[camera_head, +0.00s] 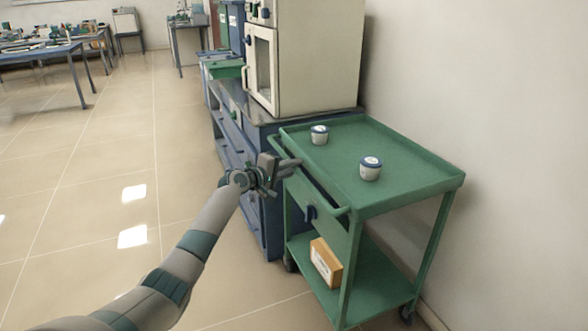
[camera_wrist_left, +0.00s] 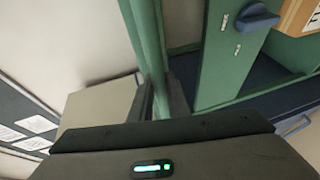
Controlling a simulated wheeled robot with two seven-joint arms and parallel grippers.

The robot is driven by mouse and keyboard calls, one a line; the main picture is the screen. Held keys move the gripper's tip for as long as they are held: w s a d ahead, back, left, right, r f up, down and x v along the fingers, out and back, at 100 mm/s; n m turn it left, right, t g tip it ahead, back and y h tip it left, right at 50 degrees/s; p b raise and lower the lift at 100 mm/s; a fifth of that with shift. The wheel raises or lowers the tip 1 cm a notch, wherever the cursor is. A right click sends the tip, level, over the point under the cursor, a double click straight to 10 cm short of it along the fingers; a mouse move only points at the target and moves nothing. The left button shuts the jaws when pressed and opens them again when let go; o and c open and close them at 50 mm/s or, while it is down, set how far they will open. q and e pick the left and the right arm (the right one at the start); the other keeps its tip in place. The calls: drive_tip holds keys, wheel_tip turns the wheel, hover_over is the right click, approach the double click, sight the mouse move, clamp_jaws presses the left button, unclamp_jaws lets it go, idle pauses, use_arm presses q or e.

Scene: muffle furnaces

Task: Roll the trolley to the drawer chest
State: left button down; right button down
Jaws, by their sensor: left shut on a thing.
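The green trolley (camera_head: 410,165) stands at the right by the wall, its left end close to the blue drawer chest (camera_head: 262,215). I cannot tell whether they touch. My left gripper (camera_head: 282,167) is shut on the trolley's handle (camera_head: 318,190), a green rail along its near-left side. In the left wrist view the green handle bar (camera_wrist_left: 146,40) runs between my dark fingers (camera_wrist_left: 162,98). Two white jars with dark lids, a left one (camera_head: 320,135) and a right one (camera_head: 371,168), stand upright on the trolley top. My right gripper is not in view.
A cardboard box (camera_head: 325,262) lies on the trolley's lower shelf. A cream furnace (camera_head: 310,60) stands on the chest. The wall (camera_head: 490,90) is close along the trolley's far side. Open tiled floor (camera_head: 110,150) lies left; blue tables (camera_head: 45,55) stand at the back left.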

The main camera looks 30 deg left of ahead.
use_arm(q)
drive_tip(key=shift+a+r, duration=0.2)
drive_tip(key=c, duration=1.8)
unclamp_jaws()
drive_tip(key=shift+w, duration=0.1)
drive_tip(key=shift+o, duration=0.6)
drive_tip(key=shift+w+f, duration=0.1)
drive_tip(key=shift+f, duration=0.1)
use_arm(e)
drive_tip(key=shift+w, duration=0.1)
